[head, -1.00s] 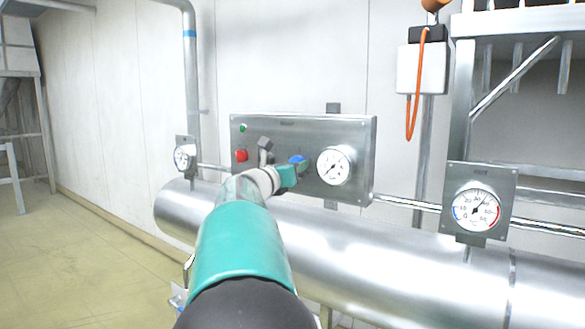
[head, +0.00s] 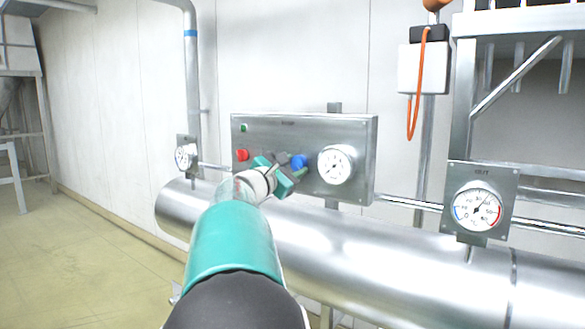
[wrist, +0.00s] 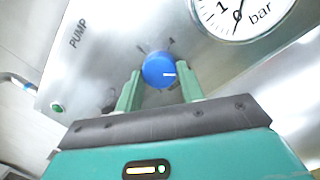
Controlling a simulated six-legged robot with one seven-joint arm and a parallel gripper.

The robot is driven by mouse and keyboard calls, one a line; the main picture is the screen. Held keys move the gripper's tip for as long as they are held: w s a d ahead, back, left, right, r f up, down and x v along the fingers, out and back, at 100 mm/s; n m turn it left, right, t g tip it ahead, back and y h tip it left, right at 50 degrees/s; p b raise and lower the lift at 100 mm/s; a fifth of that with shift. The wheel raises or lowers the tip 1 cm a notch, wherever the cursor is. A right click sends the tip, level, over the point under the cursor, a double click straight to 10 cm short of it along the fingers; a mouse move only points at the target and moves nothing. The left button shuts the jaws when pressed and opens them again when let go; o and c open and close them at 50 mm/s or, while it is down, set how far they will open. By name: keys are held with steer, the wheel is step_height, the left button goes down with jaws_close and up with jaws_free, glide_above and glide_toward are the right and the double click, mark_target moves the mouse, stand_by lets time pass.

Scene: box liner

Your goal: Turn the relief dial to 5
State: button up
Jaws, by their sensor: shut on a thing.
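The relief dial is a round blue knob (head: 299,161) on the steel panel (head: 250,125), left of the white gauge. In the wrist view the blue dial (wrist: 156,66) sits between the two green fingers of my gripper (wrist: 160,76), which is shut on it. A short white mark on the dial's face points to the right in that view. Small dark scale marks show just above the dial; their numbers are too small to read surely. In the head view my gripper (head: 291,168) is rolled, partly hiding the panel beside the dial.
The panel gauge (head: 336,165) is close right of the dial; it also shows in the wrist view (wrist: 240,12). A red button (head: 242,155) and a green light (head: 244,128) are at the panel's left. A large steel pipe (head: 400,245) runs below, with another gauge (head: 477,209) at right.

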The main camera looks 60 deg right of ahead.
stand_by(0.3)
steer(key=o, duration=1)
steer(key=shift+c, duration=0.2)
steer(key=shift+a, duration=0.1)
steer(key=w+a+f, duration=0.1)
steer(key=w+a, duration=0.1)
steer(key=a, duration=1.1)
steer(key=shift+a+f, duration=0.15)
steer(key=shift+f, duration=0.15)
steer(key=shift+w, duration=0.15)
